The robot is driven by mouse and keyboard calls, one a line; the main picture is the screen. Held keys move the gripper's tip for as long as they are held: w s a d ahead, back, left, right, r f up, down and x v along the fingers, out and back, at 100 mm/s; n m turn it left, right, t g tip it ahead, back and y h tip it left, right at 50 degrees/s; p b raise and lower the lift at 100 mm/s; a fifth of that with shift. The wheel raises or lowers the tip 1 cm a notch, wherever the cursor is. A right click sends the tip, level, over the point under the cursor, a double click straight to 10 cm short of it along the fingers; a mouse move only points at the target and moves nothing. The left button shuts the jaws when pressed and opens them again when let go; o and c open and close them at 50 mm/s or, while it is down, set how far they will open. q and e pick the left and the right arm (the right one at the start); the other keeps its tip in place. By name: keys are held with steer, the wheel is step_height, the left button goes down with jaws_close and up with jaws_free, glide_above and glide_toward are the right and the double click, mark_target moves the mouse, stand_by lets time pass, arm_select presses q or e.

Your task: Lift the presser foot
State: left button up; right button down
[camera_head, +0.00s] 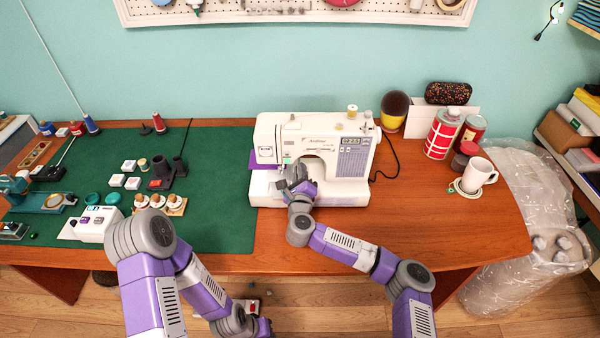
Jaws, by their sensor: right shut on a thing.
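The white sewing machine (343,160) stands upright on the desk, partly over the right end of the green mat. My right gripper (296,178) is in the machine's opening, below its upper arm and beside the needle area. It is shut on a small part there, seemingly the presser foot lever, which the gripper hides. The presser foot itself is too small and covered to make out. My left gripper (263,327) hangs low in front of the desk at the bottom edge; its fingers cannot be made out.
The green mat (225,150) holds spools, small white boxes and other sewing items to the left. A white mug (478,176), red-and-white cans (442,135) and a dark pincushion-like ball (395,104) stand right of the machine. The desk's front right (440,235) is clear.

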steer(key=shift+r, duration=0.1)
steer(key=r+n+p, duration=0.1)
steer(key=n+p, duration=0.2)
steer(key=p, duration=0.1)
steer(key=shift+d+r+n, duration=0.35)
steer(key=shift+d+n, duration=0.05)
steer(key=n+p, duration=0.1)
steer(key=r+n+p, duration=0.1)
steer(key=n, duration=0.1)
steer(key=shift+d+p, duration=0.1)
steer(key=shift+p, duration=0.3)
steer(key=shift+r+n+p, duration=0.15)
steer(key=shift+n+p, duration=0.35)
steer(key=shift+n, duration=0.6)
steer(key=c, duration=1.3)
jaws_free()
steer(key=shift+r, duration=0.1)
steer(key=shift+r, duration=0.1)
